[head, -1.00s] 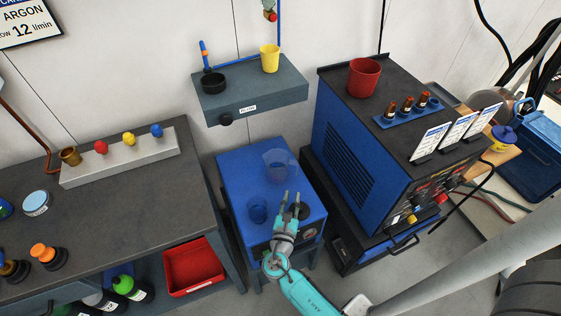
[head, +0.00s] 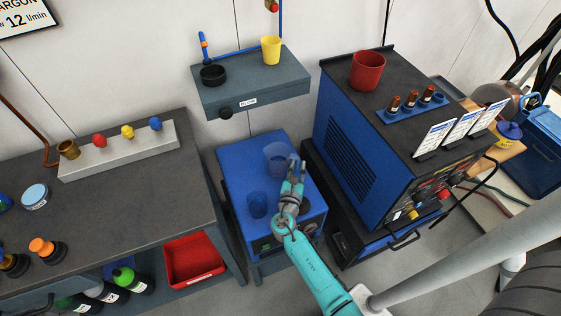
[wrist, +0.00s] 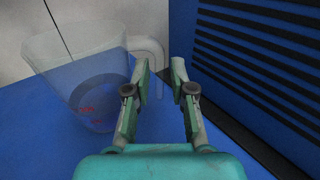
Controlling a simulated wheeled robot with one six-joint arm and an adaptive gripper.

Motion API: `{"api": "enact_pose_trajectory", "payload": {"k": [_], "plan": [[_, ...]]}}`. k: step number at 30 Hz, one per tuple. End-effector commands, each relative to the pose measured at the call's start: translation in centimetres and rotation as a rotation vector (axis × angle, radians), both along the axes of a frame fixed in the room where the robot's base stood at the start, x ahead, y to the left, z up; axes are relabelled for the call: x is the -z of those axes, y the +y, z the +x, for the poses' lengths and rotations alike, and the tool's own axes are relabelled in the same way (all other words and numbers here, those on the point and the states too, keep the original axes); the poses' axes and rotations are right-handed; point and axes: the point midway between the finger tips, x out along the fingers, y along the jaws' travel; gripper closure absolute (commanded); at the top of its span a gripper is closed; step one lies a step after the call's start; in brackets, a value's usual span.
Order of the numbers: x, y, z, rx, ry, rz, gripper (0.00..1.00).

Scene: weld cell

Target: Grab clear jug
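The clear jug (head: 277,157) stands upright on the blue cabinet top (head: 240,170). In the wrist view the jug (wrist: 75,85) is on the left, see-through, with its handle (wrist: 157,52) facing right towards my fingers. My gripper (head: 297,168) is just right of the jug in the head view. In the wrist view my gripper (wrist: 163,75) is open with nothing held. Its left finger overlaps the handle's lower part; I cannot tell whether they touch.
The blue slatted welding machine (head: 345,150) rises close on the right. A grey shelf (head: 255,90) hangs behind, holding a yellow cup (head: 271,50). A grey workbench (head: 120,215) is on the left.

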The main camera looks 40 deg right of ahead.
Motion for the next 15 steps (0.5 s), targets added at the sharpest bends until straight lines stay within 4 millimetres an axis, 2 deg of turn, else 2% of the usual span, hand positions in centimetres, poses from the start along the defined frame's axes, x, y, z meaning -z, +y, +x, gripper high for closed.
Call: {"api": "enact_pose_trajectory", "payload": {"k": [4, 13, 14, 15], "plan": [[0.0, -1.4, 1.1, 0.001, -0.001, 0.001, 0.76], [0.0, -1.7, 1.4, -0.001, 0.000, 0.000, 0.76], [0.0, -1.6, 1.4, -0.001, 0.000, 0.000, 0.81], [0.0, -1.6, 1.4, -0.001, 0.000, 0.000, 0.91]]}}
